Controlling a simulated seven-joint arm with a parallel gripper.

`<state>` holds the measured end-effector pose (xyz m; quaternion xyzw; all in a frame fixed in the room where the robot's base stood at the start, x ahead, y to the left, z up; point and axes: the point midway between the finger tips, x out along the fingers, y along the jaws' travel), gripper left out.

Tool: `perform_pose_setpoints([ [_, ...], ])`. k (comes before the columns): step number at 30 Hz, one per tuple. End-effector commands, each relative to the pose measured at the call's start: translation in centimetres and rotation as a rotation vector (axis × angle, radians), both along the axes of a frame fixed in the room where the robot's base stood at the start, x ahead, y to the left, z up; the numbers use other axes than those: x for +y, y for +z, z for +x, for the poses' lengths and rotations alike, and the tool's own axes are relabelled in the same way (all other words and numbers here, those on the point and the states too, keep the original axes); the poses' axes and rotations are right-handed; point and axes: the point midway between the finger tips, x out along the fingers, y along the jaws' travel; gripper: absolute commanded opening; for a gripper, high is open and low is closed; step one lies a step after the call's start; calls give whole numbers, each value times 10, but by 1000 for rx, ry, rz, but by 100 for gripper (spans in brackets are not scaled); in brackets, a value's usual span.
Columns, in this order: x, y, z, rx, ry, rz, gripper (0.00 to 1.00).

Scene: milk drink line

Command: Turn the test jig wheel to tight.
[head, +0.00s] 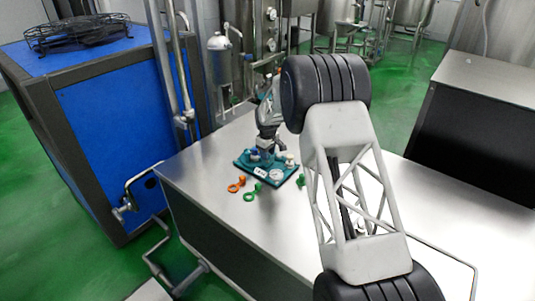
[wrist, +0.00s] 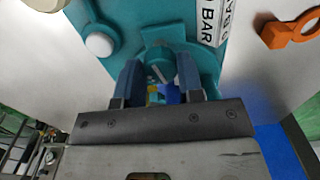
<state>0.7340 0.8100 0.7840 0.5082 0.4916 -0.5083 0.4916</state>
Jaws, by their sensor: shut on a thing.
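The test jig is a teal plate (head: 244,165) on the steel table in the head view, and its teal surface (wrist: 125,12) fills the top of the wrist view. My gripper (head: 267,150) points down over the middle of the plate. In the wrist view my gripper (wrist: 160,80) has its two blue-grey fingers close around a small part of the jig. That part, seemingly the wheel (wrist: 170,95), shows only as bits of blue and yellow. The fingers hide most of it, so its turn position cannot be read.
A white round knob (wrist: 99,44) and a label ending in BAR (wrist: 208,20) sit on the plate near the fingers. A white dial (head: 276,175) is at its front. Orange (head: 236,186) and green (head: 252,192) tags lie in front. The table's left front is clear.

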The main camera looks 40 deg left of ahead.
Motion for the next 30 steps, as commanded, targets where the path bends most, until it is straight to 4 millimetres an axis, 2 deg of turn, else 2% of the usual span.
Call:
perform_pose_setpoints([
  [11,0,0,0,-1,-223,1,11],
  [30,1,1,0,-1,-824,2,11],
])
